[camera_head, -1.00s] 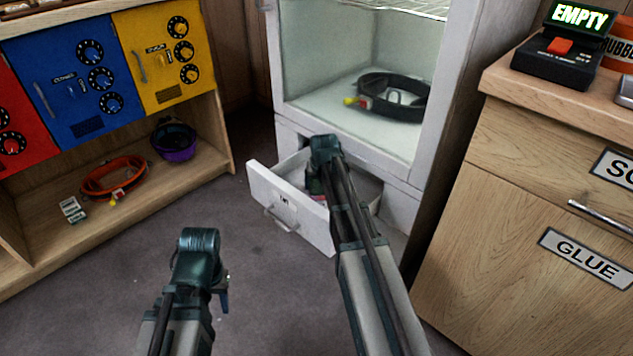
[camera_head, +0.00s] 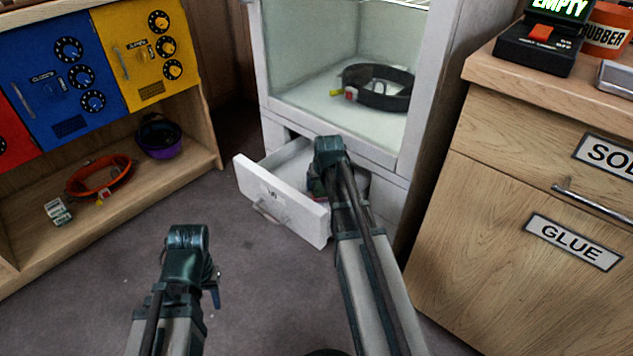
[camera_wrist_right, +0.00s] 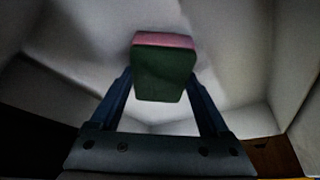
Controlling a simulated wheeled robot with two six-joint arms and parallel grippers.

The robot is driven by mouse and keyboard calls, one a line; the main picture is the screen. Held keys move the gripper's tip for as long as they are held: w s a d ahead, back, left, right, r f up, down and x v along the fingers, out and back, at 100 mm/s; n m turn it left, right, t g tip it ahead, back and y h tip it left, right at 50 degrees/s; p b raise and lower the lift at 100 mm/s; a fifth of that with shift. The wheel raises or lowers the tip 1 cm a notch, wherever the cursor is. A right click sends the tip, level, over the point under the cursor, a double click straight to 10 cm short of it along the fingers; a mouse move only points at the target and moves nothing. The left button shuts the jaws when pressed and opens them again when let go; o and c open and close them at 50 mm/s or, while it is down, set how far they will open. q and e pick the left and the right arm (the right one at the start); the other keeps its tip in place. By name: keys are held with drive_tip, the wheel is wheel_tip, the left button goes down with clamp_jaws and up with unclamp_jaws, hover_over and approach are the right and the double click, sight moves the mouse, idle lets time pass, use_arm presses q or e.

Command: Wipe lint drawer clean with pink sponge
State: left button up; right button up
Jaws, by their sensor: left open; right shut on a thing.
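The lint drawer (camera_head: 284,207) is pulled out at the bottom of the white cabinet in the head view. Its white inside (camera_wrist_right: 75,45) fills much of the right wrist view. My right gripper (camera_wrist_right: 163,95) reaches down into the drawer and is shut on the sponge (camera_wrist_right: 164,72), which has a pink layer and a dark green layer. In the head view my right wrist hides most of the sponge. Whether the sponge touches the drawer floor, I cannot tell. My left gripper (camera_head: 212,285) is open and empty above the floor, left of the drawer.
The white cabinet (camera_head: 415,110) holds a black belt-like loop (camera_head: 385,88) above the drawer. A wooden shelf (camera_head: 150,190) at left holds an orange loop (camera_head: 98,176) and a purple bowl-like item (camera_head: 158,140). A wooden cabinet (camera_head: 490,230) stands at right.

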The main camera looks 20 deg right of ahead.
sight(325, 197)
drive_tip(key=shift+s+d, duration=0.15)
drive_tip(key=shift+s, duration=0.2)
drive_tip(key=shift+s+d, duration=0.35)
drive_tip(key=shift+s, duration=0.45)
drive_tip(key=shift+s+d, duration=0.35)
drive_tip(key=shift+s, duration=0.4)
drive_tip(key=shift+s+a, duration=0.3)
drive_tip(key=shift+a, duration=0.4)
drive_tip(key=shift+s+a, duration=0.25)
drive_tip(key=shift+a, duration=0.4)
drive_tip(key=shift+w, duration=0.1)
drive_tip(key=shift+w+a, duration=0.4)
drive_tip(key=shift+w, duration=0.5)
drive_tip(key=shift+w+a, duration=0.35)
drive_tip(key=shift+w, duration=0.5)
